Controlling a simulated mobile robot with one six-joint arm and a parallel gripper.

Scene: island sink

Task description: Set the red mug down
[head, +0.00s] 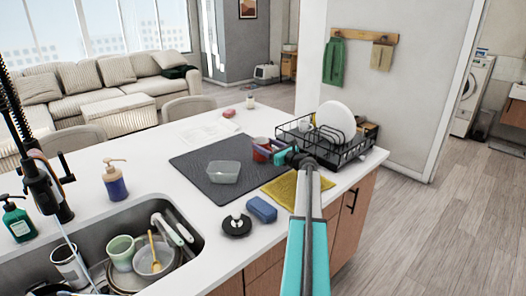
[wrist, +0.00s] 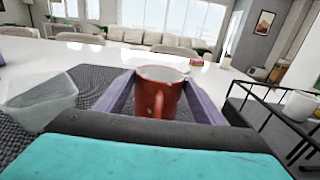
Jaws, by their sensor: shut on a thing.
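The red mug (head: 261,150) is over or on the back right part of the dark drying mat (head: 200,178), left of the dish rack. Whether its base touches the mat I cannot tell. In the wrist view the mug (wrist: 158,88) looks upright, with its handle toward me. My gripper (wrist: 158,98) has a finger on each side of the mug and is shut on it. The mug's lower part is hidden behind my gripper's body. In the head view my gripper (head: 268,152) reaches the mug from the front right.
A clear container (head: 223,172) stands on the mat, left of the mug. The black dish rack (head: 345,150) with a white plate (head: 336,120) is close on the right. A yellow cloth (head: 285,188) and a blue sponge (head: 262,209) lie in front. Bare mat surrounds the container.

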